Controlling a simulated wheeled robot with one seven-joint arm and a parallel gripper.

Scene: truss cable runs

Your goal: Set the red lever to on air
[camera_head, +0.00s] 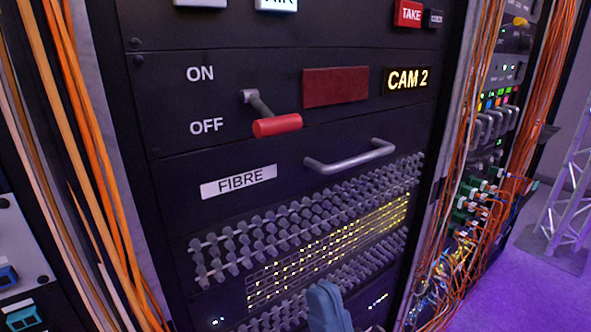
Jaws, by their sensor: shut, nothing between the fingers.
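The red lever (277,125) is on a black rack panel, left of the middle of the view. Its grey arm slopes down to the red grip, which sits level with the OFF label (207,126). The ON label (200,74) is above it. A dark red plate (335,86) is to the right of the lever, beside a lit CAM 2 sign (407,80). My gripper (326,305) shows as a blue-grey shape at the bottom edge, shut and empty, well below the lever and apart from it. Most of it is cut off.
A grey bar handle (350,157) sticks out below the lever, right of a FIBRE label (238,182). Rows of connectors (300,215) fill the lower panel. Orange cables hang on the left (85,150) and right (455,150). A metal truss (570,200) stands at far right.

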